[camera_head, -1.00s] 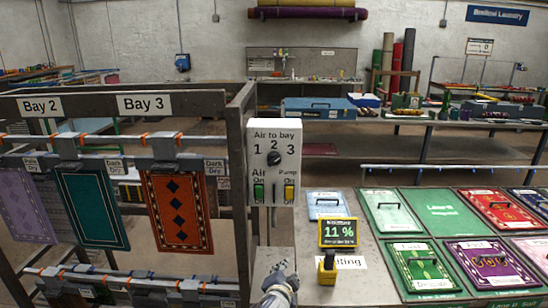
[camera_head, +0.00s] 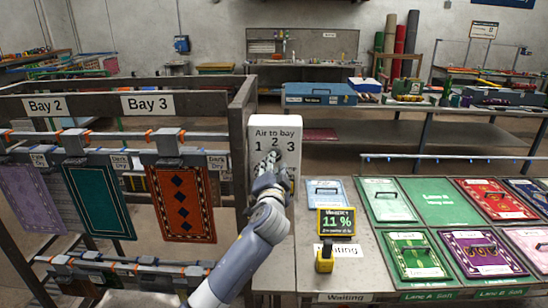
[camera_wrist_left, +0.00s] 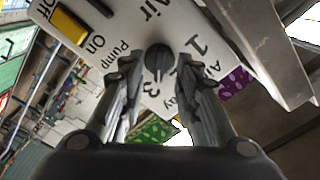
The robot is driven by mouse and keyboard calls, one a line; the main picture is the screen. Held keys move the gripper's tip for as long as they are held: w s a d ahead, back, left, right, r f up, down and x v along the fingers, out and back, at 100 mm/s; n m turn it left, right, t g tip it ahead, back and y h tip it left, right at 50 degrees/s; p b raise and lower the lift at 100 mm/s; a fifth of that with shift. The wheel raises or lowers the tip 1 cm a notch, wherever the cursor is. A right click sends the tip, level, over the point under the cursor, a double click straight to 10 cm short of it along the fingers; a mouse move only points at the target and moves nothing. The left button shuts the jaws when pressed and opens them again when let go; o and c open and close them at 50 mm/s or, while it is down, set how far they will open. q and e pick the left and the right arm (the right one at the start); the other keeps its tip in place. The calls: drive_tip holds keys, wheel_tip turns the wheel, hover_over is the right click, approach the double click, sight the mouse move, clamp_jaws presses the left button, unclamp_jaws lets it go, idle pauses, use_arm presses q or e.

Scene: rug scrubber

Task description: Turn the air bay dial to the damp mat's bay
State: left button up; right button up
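The air bay dial is a black knob (camera_wrist_left: 159,60) on a white panel (camera_head: 290,126) marked "Air to bay" 1, 2, 3. My left gripper (camera_head: 268,160) is in front of the panel and hides the dial in the head view. In the left wrist view my left gripper (camera_wrist_left: 158,66) is open, with one finger on each side of the dial; I cannot tell whether they touch it. The dial's pointer is hard to read. Purple (camera_head: 30,205), teal (camera_head: 98,203) and orange (camera_head: 181,204) mats hang under the Bay 2 and Bay 3 signs. My right gripper is not in view.
A yellow moisture meter (camera_head: 325,261) stands on the table by an 11 % display (camera_head: 338,222). Several patterned mats lie on the green lanes at right. A yellow pump switch (camera_wrist_left: 71,29) is on the panel. A dark rack frame (camera_head: 238,125) stands left of the panel.

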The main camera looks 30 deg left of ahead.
use_arm(q)
drive_tip(key=shift+p+x, duration=0.4)
drive_tip(key=shift+x, duration=1.1)
clamp_jaws()
